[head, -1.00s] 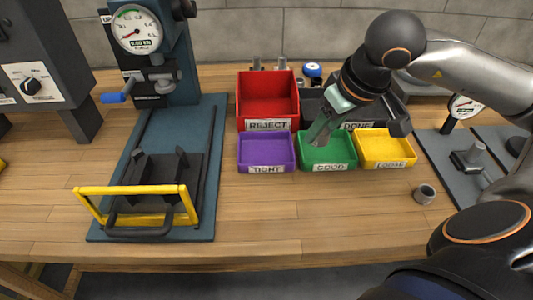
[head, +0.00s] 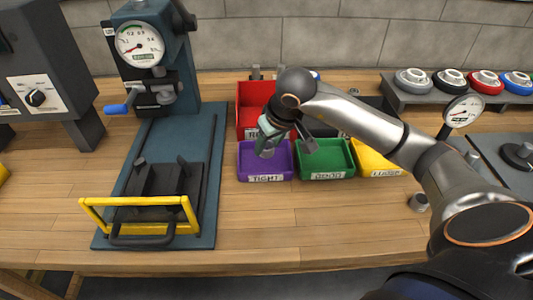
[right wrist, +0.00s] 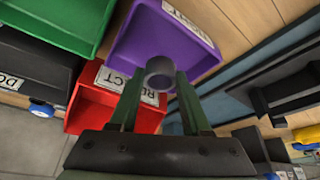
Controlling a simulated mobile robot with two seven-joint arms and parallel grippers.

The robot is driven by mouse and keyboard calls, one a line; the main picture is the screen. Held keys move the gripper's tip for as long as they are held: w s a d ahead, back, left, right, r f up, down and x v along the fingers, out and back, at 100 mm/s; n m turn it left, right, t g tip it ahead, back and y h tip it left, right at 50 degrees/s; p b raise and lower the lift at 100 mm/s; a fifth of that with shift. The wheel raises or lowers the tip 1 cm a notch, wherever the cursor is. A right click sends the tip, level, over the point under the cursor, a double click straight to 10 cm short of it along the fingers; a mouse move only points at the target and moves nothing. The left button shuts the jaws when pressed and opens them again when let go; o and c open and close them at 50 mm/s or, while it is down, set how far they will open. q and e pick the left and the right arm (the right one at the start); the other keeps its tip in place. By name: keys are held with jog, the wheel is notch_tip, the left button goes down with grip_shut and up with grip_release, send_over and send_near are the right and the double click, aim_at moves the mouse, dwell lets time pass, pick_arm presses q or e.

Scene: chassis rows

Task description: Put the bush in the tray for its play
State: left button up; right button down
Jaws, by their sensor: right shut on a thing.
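My right gripper (head: 265,150) is over the purple tray labelled TIGHT (head: 265,178). Its fingers are shut on a grey round bush (right wrist: 160,73), seen between the fingertips in the right wrist view against the purple tray (right wrist: 125,40). In the head view the held bush is hard to make out; its exact height over the tray floor cannot be told. The green tray labelled GOOD (head: 326,175) and the yellow tray labelled LOOSE (head: 382,172) stand to the right. My left gripper is not in view.
A red REJECT bin (head: 250,100) stands behind the purple tray. A press with a dial (head: 140,43) and yellow-handled fixture (head: 140,202) stands left. The front of the bench is clear.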

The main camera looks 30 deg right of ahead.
aim_at(263, 161)
jog(key=shift+w+f, duration=0.15)
jog(key=shift+f, duration=0.8)
jog(key=shift+w+f, duration=0.1)
jog(key=shift+f, duration=0.85)
jog(key=shift+f, duration=0.15)
jog(key=shift+c, duration=1.8)
grip_release()
jog(key=shift+r, duration=0.4)
jog(key=p+v, duration=0.1)
jog(key=v, duration=1)
jog(key=shift+s+r, duration=0.15)
jog(key=shift+r, duration=0.15)
jog(key=shift+a, duration=0.1)
